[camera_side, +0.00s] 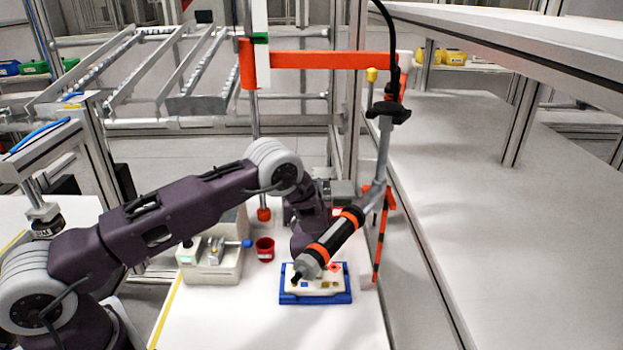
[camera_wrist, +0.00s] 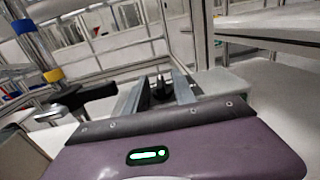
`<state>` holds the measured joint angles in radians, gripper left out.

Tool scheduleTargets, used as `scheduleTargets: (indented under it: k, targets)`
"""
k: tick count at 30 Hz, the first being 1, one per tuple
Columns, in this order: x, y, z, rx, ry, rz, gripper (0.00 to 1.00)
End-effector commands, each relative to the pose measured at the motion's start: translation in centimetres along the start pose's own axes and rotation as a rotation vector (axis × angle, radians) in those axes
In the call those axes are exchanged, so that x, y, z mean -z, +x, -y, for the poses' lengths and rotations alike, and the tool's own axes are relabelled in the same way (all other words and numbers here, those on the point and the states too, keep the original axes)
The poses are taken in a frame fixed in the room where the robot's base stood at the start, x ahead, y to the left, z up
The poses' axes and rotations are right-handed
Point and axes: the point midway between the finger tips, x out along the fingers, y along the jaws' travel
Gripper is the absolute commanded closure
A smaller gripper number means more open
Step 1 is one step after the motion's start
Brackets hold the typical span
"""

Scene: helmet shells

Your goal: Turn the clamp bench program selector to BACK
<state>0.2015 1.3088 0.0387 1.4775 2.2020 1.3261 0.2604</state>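My gripper (camera_wrist: 160,80) shows in the wrist view with its two grey fingers apart. A small dark upright piece (camera_wrist: 160,91) shows in the gap between them; I cannot tell whether it is the selector, and no finger clearly touches it. In the side view my wrist is folded down behind the hanging screwdriver, and the fingertips cannot be made out. A pale bench unit with a blue-tipped lever (camera_side: 212,262) stands left of my wrist; it may be the clamp bench. No BACK marking or selector dial is readable.
A hanging screwdriver (camera_side: 336,238) slants in front of my wrist, over a blue-edged tray (camera_side: 316,298) with small parts. A red cup (camera_side: 265,249) stands beside the pale unit. An orange-red crossbar (camera_side: 320,60) spans above. The white table is clear at the front.

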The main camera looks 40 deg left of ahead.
Motion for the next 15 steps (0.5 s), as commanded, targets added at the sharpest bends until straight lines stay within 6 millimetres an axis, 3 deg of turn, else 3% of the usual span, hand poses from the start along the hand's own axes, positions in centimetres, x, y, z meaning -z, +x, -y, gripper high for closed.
scheduleTargets:
  k: [6, 15]
  targets:
    - [0.0, 3.8, -0.1, -0.002, -0.002, 0.000, 0.68]
    - [0.0, 4.5, 0.0, 0.000, 0.001, -0.001, 0.68]
